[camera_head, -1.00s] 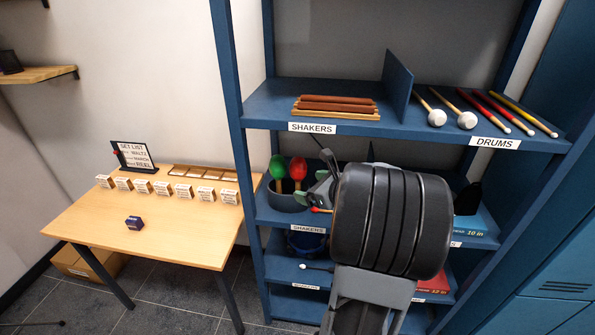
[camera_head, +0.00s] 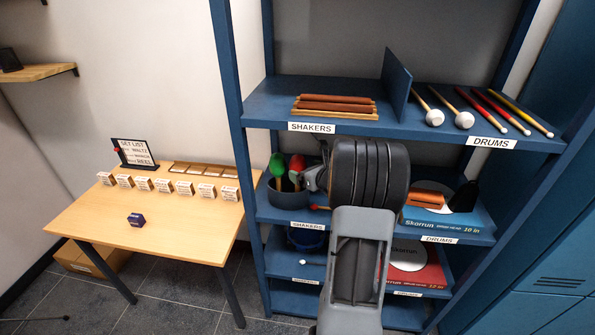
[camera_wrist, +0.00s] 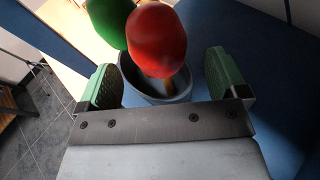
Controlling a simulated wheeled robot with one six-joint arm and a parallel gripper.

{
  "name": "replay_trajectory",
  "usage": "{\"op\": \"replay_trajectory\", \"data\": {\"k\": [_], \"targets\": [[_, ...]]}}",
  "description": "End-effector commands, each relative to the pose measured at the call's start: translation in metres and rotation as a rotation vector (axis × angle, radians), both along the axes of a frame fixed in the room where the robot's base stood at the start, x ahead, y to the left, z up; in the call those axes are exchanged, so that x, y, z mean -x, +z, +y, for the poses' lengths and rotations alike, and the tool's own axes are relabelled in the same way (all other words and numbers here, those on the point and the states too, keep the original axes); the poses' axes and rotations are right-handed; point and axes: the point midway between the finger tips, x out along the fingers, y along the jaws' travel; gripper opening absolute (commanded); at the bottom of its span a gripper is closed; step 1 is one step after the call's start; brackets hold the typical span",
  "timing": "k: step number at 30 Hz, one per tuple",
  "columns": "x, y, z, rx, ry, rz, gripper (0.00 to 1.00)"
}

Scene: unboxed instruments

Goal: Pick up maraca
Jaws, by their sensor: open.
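A green maraca (camera_head: 277,165) and a red maraca (camera_head: 297,166) stand heads up in a grey pot (camera_head: 287,199) on the middle shelf. My gripper (camera_head: 311,179) is at the right side of the pot, partly covering the red maraca. In the wrist view my open gripper (camera_wrist: 163,79) has its green-padded fingers spread on either side of the pot (camera_wrist: 128,76). The red maraca's head (camera_wrist: 157,40) lies between the finger lines, touching neither finger; the green head (camera_wrist: 108,22) is partly behind it. Nothing is held.
The upper shelf (camera_head: 262,103) holds brown wooden bars (camera_head: 335,107) and several mallets and sticks above my arm. A blue upright (camera_head: 233,120) stands left of the pot. Drum boxes (camera_head: 450,222) are at the right. A table (camera_head: 150,226) with small cards stands left.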

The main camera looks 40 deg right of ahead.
Motion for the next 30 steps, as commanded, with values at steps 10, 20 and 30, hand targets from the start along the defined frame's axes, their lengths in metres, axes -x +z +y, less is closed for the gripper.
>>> {"op": "replay_trajectory", "data": {"k": [10,20,30], "targets": [[-0.034,-0.009,0.002,0.0,0.0,0.001,0.92],[-0.034,-0.009,0.001,0.0,0.0,0.0,0.83],[-0.034,-0.009,0.002,0.0,0.0,0.0,0.51]]}}
